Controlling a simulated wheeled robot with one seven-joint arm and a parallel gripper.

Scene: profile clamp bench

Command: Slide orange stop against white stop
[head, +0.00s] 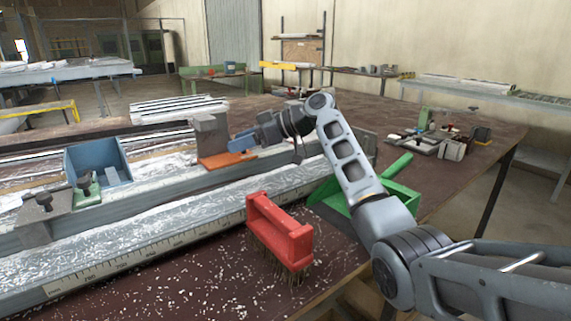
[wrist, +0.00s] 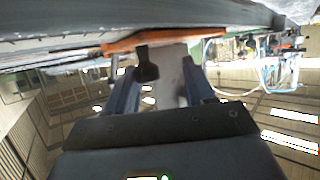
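The orange stop (head: 222,159) has an orange base and a grey upright block, and sits on the long metal rail. In the wrist view its orange base (wrist: 185,37) spans the top, with the grey block and a dark knob below it. My gripper (head: 240,142) is at the right side of the block, close to the base. Its two blue fingers (wrist: 160,92) stand apart on either side of the knob and block, with a gap at the left finger. Contact at the right finger is unclear. A pale grey block with a dark knob (head: 42,207) is at the left; I cannot tell whether it is the white stop.
A blue open bin (head: 92,164) and a small green part with a dark knob (head: 88,184) stand at the left of the rail. A red brush (head: 280,230) and a green dustpan (head: 400,187) lie in front. Metal chips are scattered on the bench.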

